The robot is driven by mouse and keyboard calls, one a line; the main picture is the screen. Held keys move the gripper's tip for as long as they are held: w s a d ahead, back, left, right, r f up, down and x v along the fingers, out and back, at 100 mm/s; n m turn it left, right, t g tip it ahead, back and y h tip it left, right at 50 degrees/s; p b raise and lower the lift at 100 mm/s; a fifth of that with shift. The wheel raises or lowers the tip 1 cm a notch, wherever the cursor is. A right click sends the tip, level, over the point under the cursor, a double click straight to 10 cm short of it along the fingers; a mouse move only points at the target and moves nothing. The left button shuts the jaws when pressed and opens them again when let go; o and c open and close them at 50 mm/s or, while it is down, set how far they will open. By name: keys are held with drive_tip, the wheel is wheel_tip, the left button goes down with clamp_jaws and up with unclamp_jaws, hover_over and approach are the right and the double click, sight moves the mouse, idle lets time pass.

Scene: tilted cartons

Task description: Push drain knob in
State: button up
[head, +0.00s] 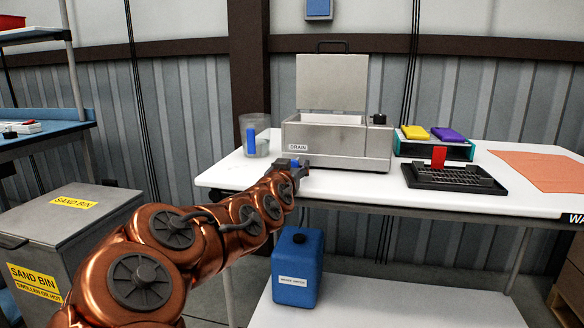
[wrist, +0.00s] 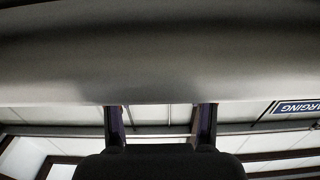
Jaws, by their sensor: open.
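A steel bath (head: 345,143) with its lid raised stands on the white table. A "DRAIN" label (head: 299,147) is on the left of its front face. My gripper (head: 300,163) is just below this label, close in front of the bath's lower left corner. I cannot make out a drain knob; my gripper may cover it. In the wrist view my gripper (wrist: 161,115) has its two fingers apart with nothing seen between them. A smooth grey surface (wrist: 160,50) fills the upper part of that view, and the fingertips reach its edge. I cannot tell whether they touch it.
A clear beaker (head: 261,146) with a blue object stands left of the bath. A black rack (head: 430,183) with a red piece and a teal-sided tray (head: 440,152) are to the right. A blue canister (head: 298,275) stands on the lower shelf. A sand bin (head: 110,203) is at left.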

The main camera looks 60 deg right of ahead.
clamp_jaws()
idle(0.5)
